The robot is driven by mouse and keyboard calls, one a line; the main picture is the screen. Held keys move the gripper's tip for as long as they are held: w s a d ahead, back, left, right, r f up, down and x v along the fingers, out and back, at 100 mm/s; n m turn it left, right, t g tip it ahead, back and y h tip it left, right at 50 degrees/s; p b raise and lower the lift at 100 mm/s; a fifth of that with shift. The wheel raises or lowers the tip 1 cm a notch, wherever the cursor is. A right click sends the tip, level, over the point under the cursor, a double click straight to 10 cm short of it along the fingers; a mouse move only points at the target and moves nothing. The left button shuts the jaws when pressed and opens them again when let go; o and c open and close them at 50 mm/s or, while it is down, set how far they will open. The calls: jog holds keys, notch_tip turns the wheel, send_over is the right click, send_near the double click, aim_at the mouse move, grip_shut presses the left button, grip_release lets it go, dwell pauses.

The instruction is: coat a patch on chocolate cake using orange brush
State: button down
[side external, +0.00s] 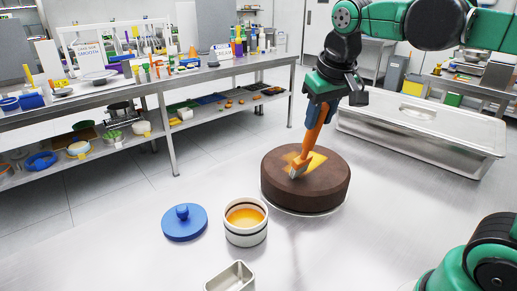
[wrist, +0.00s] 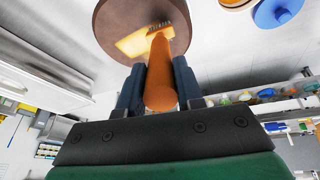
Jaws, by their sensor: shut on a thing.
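The round chocolate cake (side external: 325,188) sits on a thin board on the metal table. A yellow-orange patch (side external: 316,160) shows on its top, and it also shows in the wrist view (wrist: 130,42). My gripper (side external: 318,108) is above the cake, shut on the handle of the orange brush (side external: 312,128). The brush tilts down with its bristles at the patch's near left edge; they look to be touching the cake top. In the wrist view the brush handle (wrist: 160,85) lies between the two fingers.
An open white jar (side external: 246,236) with orange contents stands in front of the cake. Its blue lid (side external: 184,222) lies to its left. A small metal tin (side external: 232,278) is at the front edge. A long lidded steel container (side external: 420,125) stands behind right. The table's left side is clear.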

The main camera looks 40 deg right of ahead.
jog(key=d, duration=1.2)
jog(key=shift+s, duration=0.2)
dwell(0.9)
jog(key=shift+r, duration=2.95)
notch_tip(320, 180, up, 3)
jog(key=shift+f, duration=0.1)
